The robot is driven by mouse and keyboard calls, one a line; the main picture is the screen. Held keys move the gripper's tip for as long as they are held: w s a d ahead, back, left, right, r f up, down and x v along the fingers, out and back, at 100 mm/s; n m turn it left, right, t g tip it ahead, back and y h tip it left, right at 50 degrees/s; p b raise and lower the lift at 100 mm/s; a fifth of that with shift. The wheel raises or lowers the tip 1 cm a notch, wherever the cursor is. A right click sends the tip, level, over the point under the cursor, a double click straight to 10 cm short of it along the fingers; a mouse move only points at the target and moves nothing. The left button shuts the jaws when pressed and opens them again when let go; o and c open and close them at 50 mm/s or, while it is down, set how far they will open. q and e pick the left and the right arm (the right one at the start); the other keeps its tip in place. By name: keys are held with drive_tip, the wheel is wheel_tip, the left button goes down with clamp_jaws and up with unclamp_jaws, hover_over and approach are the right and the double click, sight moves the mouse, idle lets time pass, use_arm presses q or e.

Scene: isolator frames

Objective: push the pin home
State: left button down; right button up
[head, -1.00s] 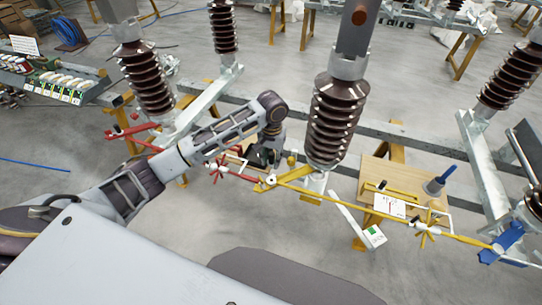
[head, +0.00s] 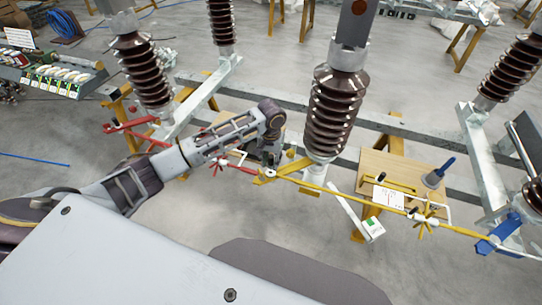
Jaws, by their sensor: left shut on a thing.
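My left gripper (head: 269,155) hangs below the bent wrist of my left arm, in the middle of the head view. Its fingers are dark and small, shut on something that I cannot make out. It is just above and behind the yellow joint (head: 268,175), where the red rod (head: 240,167) meets the yellow rod (head: 345,197). The pin cannot be told apart at this joint; whether the gripper touches the joint is unclear. My right gripper is not in view.
A brown ribbed insulator (head: 334,115) stands right beside the gripper. A wooden board (head: 377,163) with a paper and a blue-handled tool (head: 440,170) lies to the right. Another insulator (head: 142,75) stands at left. Steel beams run behind. Bare floor lies in front.

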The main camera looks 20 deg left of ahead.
sight(271, 169)
use_arm(q)
drive_tip(key=shift+f+b, duration=0.35)
drive_tip(key=shift+f, duration=2.15)
idle(0.6)
drive_tip(key=shift+s+f, duration=0.2)
drive_tip(key=shift+f, duration=0.1)
idle(0.3)
